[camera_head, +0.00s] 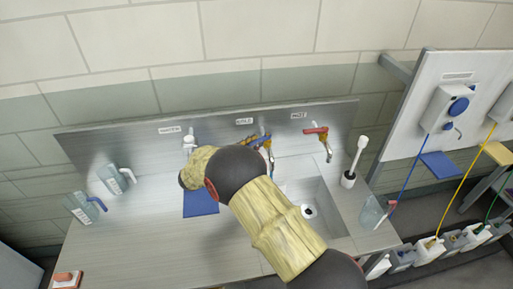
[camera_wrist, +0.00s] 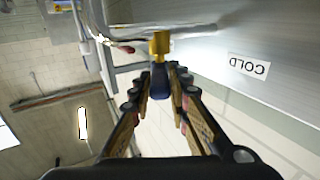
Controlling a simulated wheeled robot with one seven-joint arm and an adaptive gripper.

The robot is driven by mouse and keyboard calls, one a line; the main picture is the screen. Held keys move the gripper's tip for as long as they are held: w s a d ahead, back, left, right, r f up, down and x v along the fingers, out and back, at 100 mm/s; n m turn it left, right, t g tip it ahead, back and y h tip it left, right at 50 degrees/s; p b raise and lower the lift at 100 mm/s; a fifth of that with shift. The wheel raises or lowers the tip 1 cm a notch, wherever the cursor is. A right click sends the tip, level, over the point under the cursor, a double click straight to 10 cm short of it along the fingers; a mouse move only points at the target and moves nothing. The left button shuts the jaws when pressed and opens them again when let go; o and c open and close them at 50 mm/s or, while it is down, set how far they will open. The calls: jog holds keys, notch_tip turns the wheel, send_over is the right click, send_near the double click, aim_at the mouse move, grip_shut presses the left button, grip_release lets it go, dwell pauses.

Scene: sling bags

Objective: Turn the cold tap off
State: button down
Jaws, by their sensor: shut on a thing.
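The cold tap (camera_head: 268,148) is on the back panel of the steel sink, under a "COLD" label, and has a blue lever. In the wrist view its brass body (camera_wrist: 159,45) and blue lever (camera_wrist: 159,82) are at the top middle. My gripper (camera_wrist: 160,75) is shut on the blue lever, its fingertips on either side of it. In the head view my gripper (camera_head: 258,141) is at the cold tap, and my arm hides part of the sink. I cannot tell clearly whether water runs from the spout.
The hot tap (camera_head: 317,131) with a red lever is just right of the cold tap. A third tap (camera_head: 189,143) stands to the left, above a blue pad (camera_head: 201,203). Bottles (camera_head: 115,178) stand at the left, and a brush (camera_head: 350,172) and jug (camera_head: 373,213) at the right.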

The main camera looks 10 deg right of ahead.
jog(key=shift+w+a+m+g+h, duration=0.2)
jog(key=shift+w+m+g+h, duration=0.3)
jog(key=shift+g, duration=0.4)
jog(key=shift+r, duration=0.15)
jog(key=c, duration=1.7)
grip_release()
jog(key=shift+s, duration=0.1)
notch_tip(320, 180, up, 10)
jog(key=shift+f, duration=0.15)
